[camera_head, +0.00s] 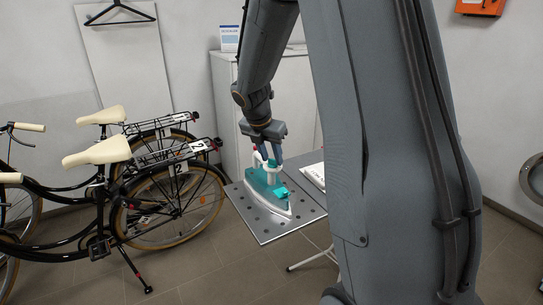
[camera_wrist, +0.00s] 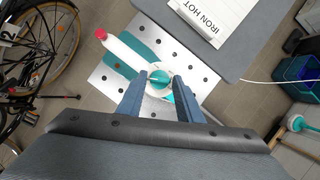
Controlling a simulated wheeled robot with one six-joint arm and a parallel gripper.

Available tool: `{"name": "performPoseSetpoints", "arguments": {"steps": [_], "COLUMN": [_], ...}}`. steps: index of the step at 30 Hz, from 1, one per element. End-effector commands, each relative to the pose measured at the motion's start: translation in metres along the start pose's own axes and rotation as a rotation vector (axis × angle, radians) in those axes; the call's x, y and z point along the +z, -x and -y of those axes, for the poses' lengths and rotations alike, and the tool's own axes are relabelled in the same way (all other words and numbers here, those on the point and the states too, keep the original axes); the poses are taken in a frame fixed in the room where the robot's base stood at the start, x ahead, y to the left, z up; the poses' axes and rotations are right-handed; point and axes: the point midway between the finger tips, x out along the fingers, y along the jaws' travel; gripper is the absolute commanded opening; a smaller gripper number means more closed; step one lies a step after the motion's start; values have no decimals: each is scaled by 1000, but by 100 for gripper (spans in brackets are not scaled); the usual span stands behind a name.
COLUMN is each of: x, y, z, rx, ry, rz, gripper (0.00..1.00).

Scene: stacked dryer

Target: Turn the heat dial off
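A teal and white iron (camera_head: 268,187) rests on a perforated metal plate (camera_head: 260,230). In the wrist view, a round teal dial (camera_wrist: 160,78) with a raised bar across it shows on the iron. The iron's white handle (camera_wrist: 126,52) with a red end lies up and left of the dial. My gripper (camera_head: 268,158) is directly above the iron, pointing down. In the wrist view my gripper (camera_wrist: 160,85) has its two fingers apart, one on each side of the dial, with nothing clamped. I cannot tell whether the fingers touch the dial, or its setting.
A card reading "IRON HOT" (camera_wrist: 207,17) lies on a grey board (camera_wrist: 262,45) beside the plate. Two bicycles (camera_head: 130,180) stand at the left. A white cabinet (camera_head: 227,110) stands behind the arm. My arm hides much of the right side.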

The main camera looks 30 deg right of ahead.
Motion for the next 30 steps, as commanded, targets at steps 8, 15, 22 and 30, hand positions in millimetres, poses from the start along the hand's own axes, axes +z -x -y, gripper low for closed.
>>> {"name": "performPoseSetpoints", "arguments": {"steps": [8,15,22,30], "x": [0,0,0,1], "y": [0,0,0,0], "z": [0,-1,-2,-5], "rx": [-1,-21,-78,-173], "ry": [-2,-48,-184,-415], "rz": [0,0,0,1], "gripper": [4,4,4,4]}}
